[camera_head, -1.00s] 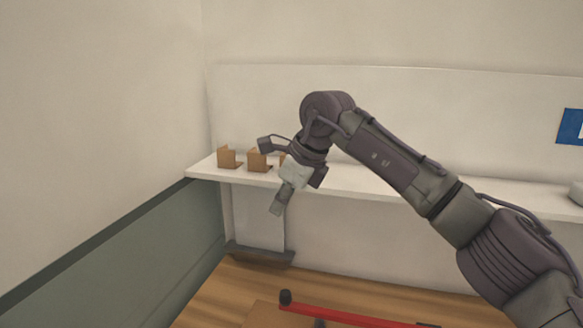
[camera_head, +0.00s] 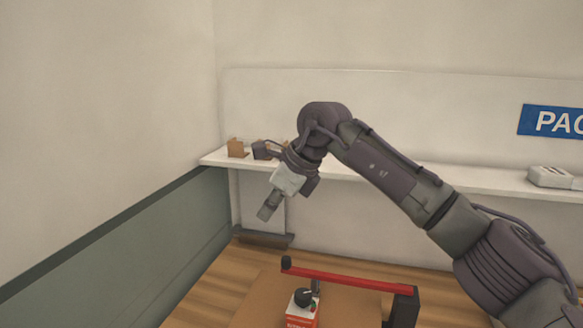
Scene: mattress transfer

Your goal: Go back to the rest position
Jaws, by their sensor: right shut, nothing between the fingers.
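My right arm comes in from the right, and its right gripper (camera_head: 268,205) points down and to the left in front of the white shelf. The gripper is shut and empty. It hangs in the air, apart from the shelf and the things below. My left gripper is not in view.
A white shelf (camera_head: 480,187) runs along the back wall, with small brown cardboard holders (camera_head: 236,148) at its left end and a white device (camera_head: 553,177) at right. Below are a red bar (camera_head: 345,277), a red-and-white box (camera_head: 300,317) and a brown surface (camera_head: 262,290). A blue sign (camera_head: 555,121) hangs above.

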